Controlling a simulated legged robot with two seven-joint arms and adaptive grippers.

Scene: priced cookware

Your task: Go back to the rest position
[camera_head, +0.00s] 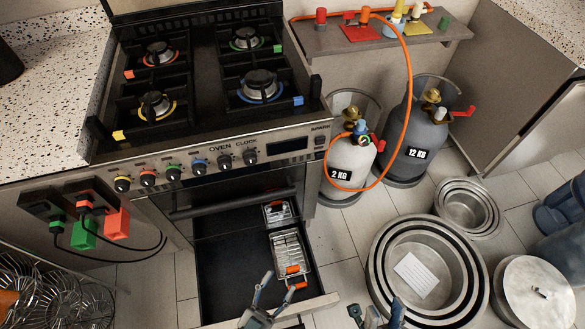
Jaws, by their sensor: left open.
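My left gripper (277,290) is at the bottom centre of the head view, over the front edge of the open oven drawer (225,280). Its fingers are apart and nothing shows between them. My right gripper (376,312) is at the bottom edge, to the right, near the large nested pots (378,262). Its two fingertips are apart with no object between them. The rest of the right gripper is cut off by the frame.
Wire trays with orange handles (290,252) lie in the drawer below the stove (205,75). Gas cylinders (350,160) and an orange hose (408,75) stand right of it. Smaller pots (467,205) and a lidded pot (538,290) are at right. Wire racks (75,300) are at lower left.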

